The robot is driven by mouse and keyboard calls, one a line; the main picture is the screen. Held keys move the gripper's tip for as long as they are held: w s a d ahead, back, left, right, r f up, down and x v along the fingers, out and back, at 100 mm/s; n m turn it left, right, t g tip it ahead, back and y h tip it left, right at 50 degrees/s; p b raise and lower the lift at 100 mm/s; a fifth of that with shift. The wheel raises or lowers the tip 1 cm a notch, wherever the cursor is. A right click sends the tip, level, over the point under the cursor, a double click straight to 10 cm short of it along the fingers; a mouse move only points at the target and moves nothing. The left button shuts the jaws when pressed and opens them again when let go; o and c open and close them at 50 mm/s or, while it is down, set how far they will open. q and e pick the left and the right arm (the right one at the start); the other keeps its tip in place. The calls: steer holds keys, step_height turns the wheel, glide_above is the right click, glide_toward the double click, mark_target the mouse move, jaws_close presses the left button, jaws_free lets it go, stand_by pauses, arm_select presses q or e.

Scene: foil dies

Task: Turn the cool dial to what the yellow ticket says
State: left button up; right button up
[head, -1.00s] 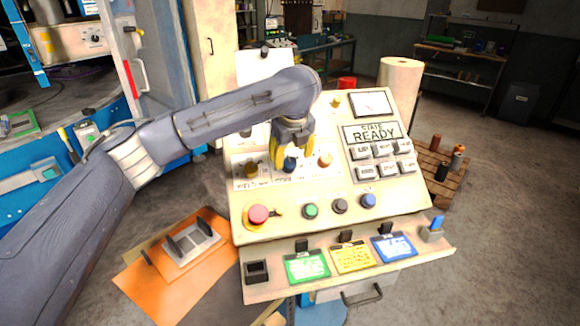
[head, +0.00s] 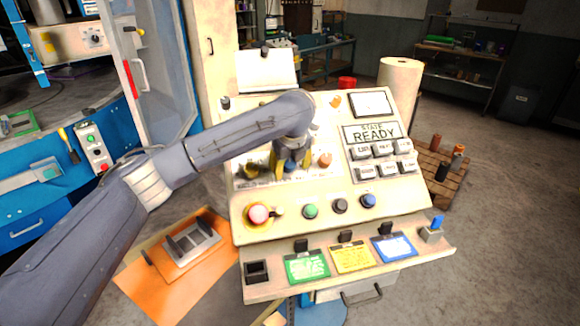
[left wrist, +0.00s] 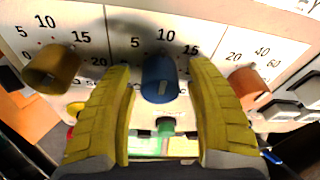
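Three dials sit in a row on the sloped panel: a brass one (head: 250,170), a blue one (head: 290,166) and an orange one (head: 325,160). My left gripper (head: 291,172) is at the blue middle dial. In the left wrist view its yellow fingers (left wrist: 158,70) stand open on both sides of the blue dial (left wrist: 160,80), with gaps visible. The scale above that dial shows 5, 10, 15. The dial names are not readable. The yellow ticket (head: 351,257) lies on the front ledge between a green and a blue ticket; its writing is too small to read. My right gripper is not in view.
Below the dials are a red button (head: 258,213), a green button (head: 311,211), a black one (head: 340,205) and a blue one (head: 368,200). An orange sheet (head: 150,283) lies left of the panel.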

arm_select(q)
jaws_close()
steer(key=shift+n, duration=0.3)
steer(key=n, duration=0.3)
steer(key=shift+d+h, duration=0.1)
steer(key=shift+h, duration=0.3)
steer(key=shift+d+n+t+h, duration=0.1)
steer(key=shift+n+t+h, duration=0.35)
steer(key=shift+n, duration=1.85)
steer(key=shift+c, duration=0.2)
jaws_free()
steer(key=shift+d, duration=0.1)
steer(key=shift+o, duration=0.8)
steer(key=shift+t, duration=0.25)
